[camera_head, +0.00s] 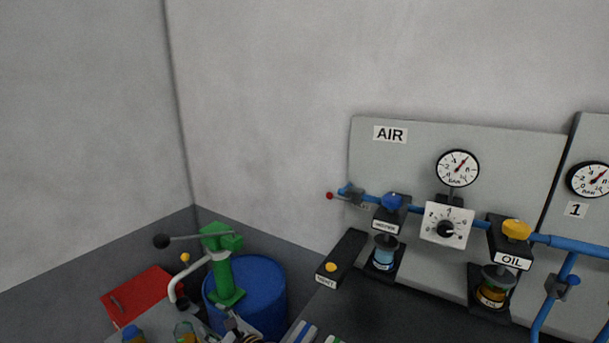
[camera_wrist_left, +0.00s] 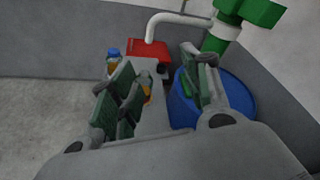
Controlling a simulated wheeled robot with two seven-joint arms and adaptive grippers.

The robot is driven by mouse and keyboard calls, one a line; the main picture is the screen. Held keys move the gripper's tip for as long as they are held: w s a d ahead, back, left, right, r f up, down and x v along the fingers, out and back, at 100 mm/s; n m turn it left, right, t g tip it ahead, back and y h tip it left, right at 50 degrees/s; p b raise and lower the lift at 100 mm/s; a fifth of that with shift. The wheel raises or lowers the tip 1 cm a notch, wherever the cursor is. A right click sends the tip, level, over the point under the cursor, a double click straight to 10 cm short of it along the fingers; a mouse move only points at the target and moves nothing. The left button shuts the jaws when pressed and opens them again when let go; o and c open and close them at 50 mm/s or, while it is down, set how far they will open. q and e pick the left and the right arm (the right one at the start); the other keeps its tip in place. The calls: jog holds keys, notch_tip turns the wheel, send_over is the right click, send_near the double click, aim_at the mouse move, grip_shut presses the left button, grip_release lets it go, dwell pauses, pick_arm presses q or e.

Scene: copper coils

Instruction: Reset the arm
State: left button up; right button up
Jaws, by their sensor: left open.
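My left gripper shows in the left wrist view (camera_wrist_left: 160,92), with its green-grey fingers spread apart and nothing held between them. In the head view only a small part of it seems to show at the bottom edge (camera_head: 238,332), near the blue drum (camera_head: 262,283) and the green lever pump (camera_head: 222,262). The drum and pump also appear in the left wrist view, beyond the right finger. My right gripper is not in view.
The AIR panel (camera_head: 420,150) carries a gauge (camera_head: 457,168), a dial (camera_head: 446,226) and blue pipes.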

pick_arm(q)
jog(key=s+a+f+n+g+h, duration=0.3)
jog(key=s+f+n+g+h, duration=0.15)
jog(key=s+f+n, duration=0.45)
jog(key=s+d+r+n+g+h, duration=0.1)
jog(key=s+d+n+h, duration=0.1)
jog(key=s+n+h, duration=0.4)
jog(key=s+d+n+g+h, duration=0.15)
jog(key=s+n, duration=0.25)
jog(key=s, duration=0.5)
notch_tip(320, 180, down, 33)
jog(key=s, duration=0.2)
jog(key=s+a+f+g, duration=0.1)
jog(key=s+a+f, duration=0.1)
jog(key=s+f, duration=0.8)
jog(key=s+a+f, duration=0.1)
jog(key=s+f, duration=0.9)
jog(key=s, duration=0.2)
jog(key=shift+s+a+m+g, duration=0.25)
jog(key=shift+a+m+g, duration=0.1)
jog(key=shift+m+g, duration=0.05)
